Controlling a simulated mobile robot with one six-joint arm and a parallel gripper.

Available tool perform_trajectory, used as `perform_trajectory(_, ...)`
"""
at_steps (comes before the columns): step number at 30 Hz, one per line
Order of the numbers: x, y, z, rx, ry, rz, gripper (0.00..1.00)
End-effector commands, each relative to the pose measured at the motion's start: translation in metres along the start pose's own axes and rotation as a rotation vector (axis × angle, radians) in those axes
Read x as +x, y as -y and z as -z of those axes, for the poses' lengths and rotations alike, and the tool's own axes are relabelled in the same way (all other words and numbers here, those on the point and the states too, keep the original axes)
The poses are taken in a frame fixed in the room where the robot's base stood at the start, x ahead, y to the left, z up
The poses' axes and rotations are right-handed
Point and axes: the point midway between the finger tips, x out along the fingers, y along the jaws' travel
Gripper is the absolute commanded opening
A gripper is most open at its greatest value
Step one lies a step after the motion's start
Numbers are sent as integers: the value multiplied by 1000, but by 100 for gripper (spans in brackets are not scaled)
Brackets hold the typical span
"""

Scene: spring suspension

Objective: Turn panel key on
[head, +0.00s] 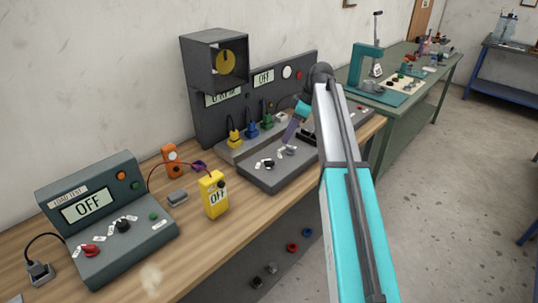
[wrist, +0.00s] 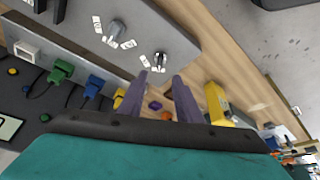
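The dark upright panel (head: 285,92) stands at the back of the bench, with a display (head: 263,77) reading OFF. The sloped grey console (head: 262,180) in front of it carries two rotary controls with small white labels: a dark one (head: 268,163) and a grey one (head: 291,150). In the wrist view they are the dark control (wrist: 160,59) and the grey control (wrist: 116,29). I cannot tell which is the key. My gripper (wrist: 160,73) is open and empty, its purple fingers apart and pointing over the console. In the head view, my gripper (head: 289,139) is close to the grey control.
Yellow, blue and green plugs (head: 252,130) with cables line the console's back. A load-test box (head: 105,215) reading OFF and a yellow meter (head: 213,194) stand nearer on the wooden bench (head: 190,222).

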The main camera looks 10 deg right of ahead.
Motion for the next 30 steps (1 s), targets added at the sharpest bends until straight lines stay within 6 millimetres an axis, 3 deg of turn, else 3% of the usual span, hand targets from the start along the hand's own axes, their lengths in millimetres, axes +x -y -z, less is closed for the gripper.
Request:
perform_trajectory(17, 14, 4, 9, -11, 1, 6, 31)
perform_trajectory(30, 61, 5, 10, -12, 1, 7, 31)
